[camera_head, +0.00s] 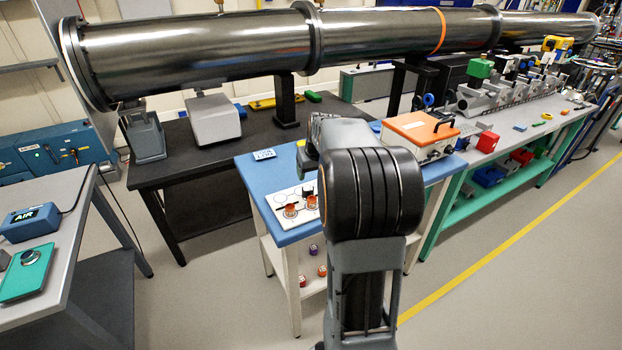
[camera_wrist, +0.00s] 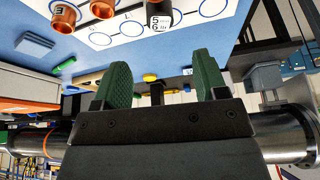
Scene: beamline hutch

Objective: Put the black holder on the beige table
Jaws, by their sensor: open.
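A small black holder with a white label (camera_wrist: 158,18) stands on the white board with printed circles, near the top edge of the wrist view. In the head view the dark shape of the holder (camera_head: 308,189) shows beside two copper-coloured holders (camera_head: 291,210). The board lies on a blue-topped table with cream legs (camera_head: 294,278); no other beige table is plain to see. My gripper (camera_wrist: 163,82) has its two green fingers apart with nothing between them. It is apart from the black holder. In the head view my arm hides the fingers.
An orange-lidded box (camera_head: 418,128) stands on the blue tabletop behind my arm. A black table (camera_head: 185,165) stands behind, under a long steel tube (camera_head: 210,48). A grey-topped table (camera_head: 72,190) stands at left. Floor between them is clear.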

